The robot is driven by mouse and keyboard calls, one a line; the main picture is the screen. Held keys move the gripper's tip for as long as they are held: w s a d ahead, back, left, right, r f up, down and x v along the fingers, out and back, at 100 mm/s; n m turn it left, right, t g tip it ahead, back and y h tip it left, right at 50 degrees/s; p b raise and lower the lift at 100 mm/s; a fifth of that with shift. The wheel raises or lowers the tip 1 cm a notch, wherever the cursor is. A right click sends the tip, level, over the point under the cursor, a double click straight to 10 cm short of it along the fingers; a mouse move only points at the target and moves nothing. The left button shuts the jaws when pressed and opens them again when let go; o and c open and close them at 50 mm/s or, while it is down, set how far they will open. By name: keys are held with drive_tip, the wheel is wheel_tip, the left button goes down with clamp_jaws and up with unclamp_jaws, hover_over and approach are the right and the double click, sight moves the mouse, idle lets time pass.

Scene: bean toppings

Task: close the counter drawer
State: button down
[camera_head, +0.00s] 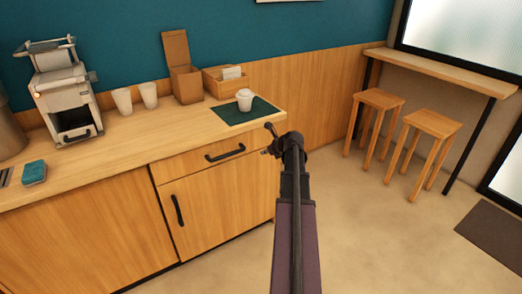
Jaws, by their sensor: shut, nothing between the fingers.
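The counter drawer (190,166) is the wooden front under the right part of the worktop, with a black bar handle (225,152). Its front looks flush or nearly flush with the cabinet; a small gap cannot be told from this angle. My gripper (267,140) is at the end of my raised arm, by the right end of the counter. It is to the right of the handle and apart from it in the picture. It is small and dark here, and it looks shut and empty. My arm hides part of the counter's right end.
On the counter (130,142) are a coffee machine (62,95), cups, boxes, a blue-green sponge (34,172) and a lidded cup (245,99) on a dark green mat (262,106). Stools (432,125) stand at the right. The floor (380,230) between is clear.

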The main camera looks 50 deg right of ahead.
drive_tip(key=shift+s+r, duration=0.4)
drive_tip(key=shift+s, duration=0.1)
idle(0.4)
drive_tip(key=w+a+f+n+g+y, duration=0.25)
drive_tip(key=a+n, duration=0.65)
drive_tip(key=a, duration=0.6)
drive_tip(key=w+a+f+n+g+y, duration=0.1)
drive_tip(key=w+a+f+n+g, duration=0.15)
drive_tip(key=a+n, duration=0.85)
drive_tip(key=s+a+f+n+g+h, duration=0.15)
drive_tip(key=s+a+n, duration=0.3)
drive_tip(key=a, duration=0.45)
drive_tip(key=s+a+n+g+h, duration=0.1)
drive_tip(key=s+a+n+g, duration=0.15)
drive_tip(key=a+n, duration=0.5)
drive_tip(key=s+a+n+g+h, duration=0.1)
drive_tip(key=s+a+n, duration=0.3)
drive_tip(key=a, duration=0.6)
wheel_tip(320, 180, up, 17)
drive_tip(key=p, duration=1.7)
drive_tip(key=shift+f, duration=0.2)
